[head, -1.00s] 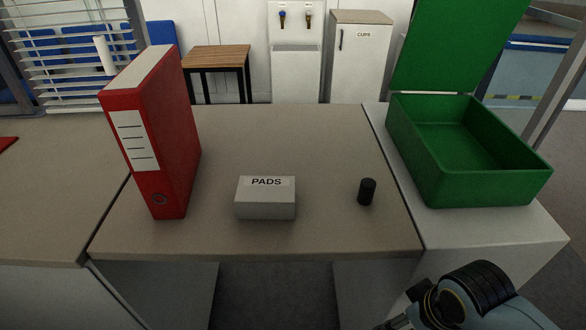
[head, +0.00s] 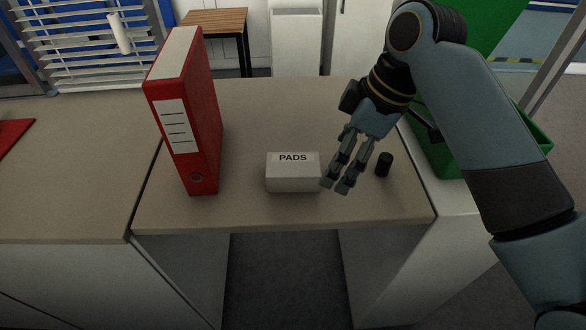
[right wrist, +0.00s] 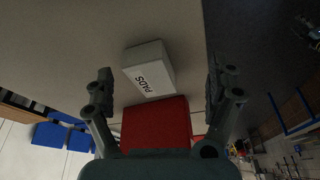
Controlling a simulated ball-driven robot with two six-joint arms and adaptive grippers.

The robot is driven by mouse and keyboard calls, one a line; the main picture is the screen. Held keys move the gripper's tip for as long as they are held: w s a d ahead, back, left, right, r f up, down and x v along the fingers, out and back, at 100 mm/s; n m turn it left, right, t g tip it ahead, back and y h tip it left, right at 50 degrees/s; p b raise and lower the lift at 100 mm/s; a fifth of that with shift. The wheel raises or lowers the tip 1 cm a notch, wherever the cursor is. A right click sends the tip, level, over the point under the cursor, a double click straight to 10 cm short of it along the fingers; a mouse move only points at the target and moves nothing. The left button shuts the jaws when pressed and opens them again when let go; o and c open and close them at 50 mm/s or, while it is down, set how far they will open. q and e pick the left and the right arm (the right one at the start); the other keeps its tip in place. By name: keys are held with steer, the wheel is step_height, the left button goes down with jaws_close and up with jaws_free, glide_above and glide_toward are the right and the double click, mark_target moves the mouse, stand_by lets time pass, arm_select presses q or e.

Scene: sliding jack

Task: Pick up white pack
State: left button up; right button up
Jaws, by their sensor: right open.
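The white pack (head: 292,178), a small box marked PADS, sits flat on the desk between the red binder and the black cylinder. My right gripper (head: 335,187) is open and empty just to the right of the pack in the head view, with its fingers angled down. In the right wrist view the pack (right wrist: 148,68) shows between the two spread fingers, farther off than the fingertips. I see no contact between gripper and pack. My left gripper is not in view.
A red binder (head: 190,115) stands upright left of the pack. A small black cylinder (head: 384,164) stands on the desk (head: 240,213) right of my gripper. An open green box (head: 440,155) on the right is partly hidden by my arm. Bare desk lies behind the pack.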

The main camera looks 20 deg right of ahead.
mark_target(297, 164)
steer(key=w+n, duration=0.1)
steer(key=w+a+r+n, duration=0.1)
steer(key=w, duration=0.1)
steer(key=w+a+r+n+y, duration=0.1)
steer(key=w, duration=0.1)
steer(key=shift+a+r, duration=0.15)
steer(key=x, duration=0.3)
steer(key=shift+s+a+f, duration=0.1)
steer(key=shift+a+f, duration=0.2)
steer(key=shift+f, duration=0.05)
steer(key=p+x, duration=0.1)
steer(key=x, duration=0.5)
steer(key=shift+s+a+f, duration=0.1)
steer(key=shift+s+a, duration=0.05)
steer(key=shift+a, duration=0.05)
steer(key=shift+f, duration=0.3)
steer(key=shift+c, duration=0.5)
steer(key=shift+s, duration=0.1)
steer(key=c, duration=1.2)
